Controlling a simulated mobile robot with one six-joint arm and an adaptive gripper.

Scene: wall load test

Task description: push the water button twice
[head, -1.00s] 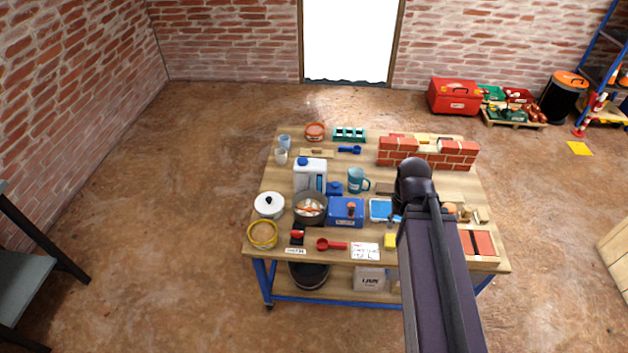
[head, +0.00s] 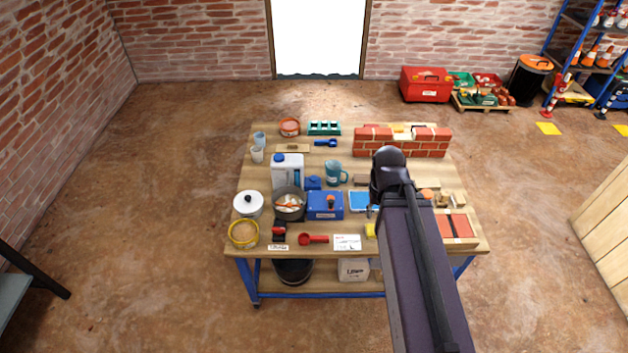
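I cannot tell which part is the water button; no label is readable at this size. My arm reaches over the bench from the bottom right, and its dark end (head: 389,168) is right of the teal mug (head: 334,173). My gripper's fingers are hidden or too small to make out.
The wooden bench (head: 262,184) is crowded: a white lidded pot (head: 248,203), a grey mixing pot (head: 290,215), a red scoop (head: 313,239) and a small brick wall (head: 402,142) at the back right.

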